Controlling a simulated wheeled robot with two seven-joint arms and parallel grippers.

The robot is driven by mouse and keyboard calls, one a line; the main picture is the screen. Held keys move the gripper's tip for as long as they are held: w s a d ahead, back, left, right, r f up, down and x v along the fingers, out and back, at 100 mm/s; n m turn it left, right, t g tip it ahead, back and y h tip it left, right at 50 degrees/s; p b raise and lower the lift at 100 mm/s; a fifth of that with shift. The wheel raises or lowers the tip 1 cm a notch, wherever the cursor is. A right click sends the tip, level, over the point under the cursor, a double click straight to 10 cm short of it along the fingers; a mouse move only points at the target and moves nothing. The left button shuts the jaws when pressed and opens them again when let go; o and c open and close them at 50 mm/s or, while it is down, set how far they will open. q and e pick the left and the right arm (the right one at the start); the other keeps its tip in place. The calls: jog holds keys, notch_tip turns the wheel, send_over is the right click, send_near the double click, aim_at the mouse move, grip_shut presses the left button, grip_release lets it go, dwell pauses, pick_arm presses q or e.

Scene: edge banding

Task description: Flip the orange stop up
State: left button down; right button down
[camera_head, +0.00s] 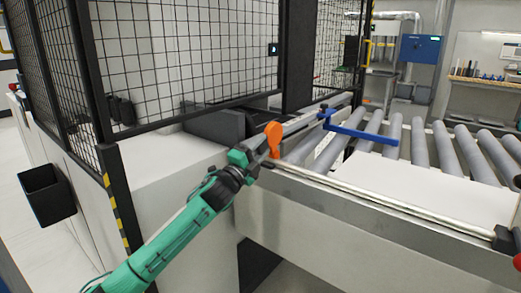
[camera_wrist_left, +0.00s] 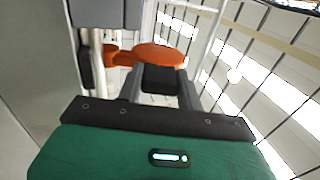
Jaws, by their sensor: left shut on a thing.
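The orange stop (camera_head: 273,138) is a paddle-shaped piece at the near end of the metal guide rail, beside the roller conveyor. In the head view its rounded end points up. In the left wrist view the orange stop (camera_wrist_left: 158,53) shows as a rounded end with a narrower arm running left. My left gripper (camera_head: 264,159) reaches it from the lower left and is shut on it. In the left wrist view the gripper (camera_wrist_left: 162,80) partly hides its near side. My right gripper is not in view.
A white panel (camera_head: 425,185) lies on the conveyor's grey rollers (camera_head: 416,143). A blue bar (camera_head: 360,133) sticks out over the rollers. A black bin (camera_head: 47,193) hangs at left.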

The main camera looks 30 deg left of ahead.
pick_arm(q)
jog(key=shift+f, duration=0.1)
jog(key=c, duration=0.9)
grip_release()
jog(key=shift+b+v, duration=0.4)
jog(key=shift+v, duration=6.5)
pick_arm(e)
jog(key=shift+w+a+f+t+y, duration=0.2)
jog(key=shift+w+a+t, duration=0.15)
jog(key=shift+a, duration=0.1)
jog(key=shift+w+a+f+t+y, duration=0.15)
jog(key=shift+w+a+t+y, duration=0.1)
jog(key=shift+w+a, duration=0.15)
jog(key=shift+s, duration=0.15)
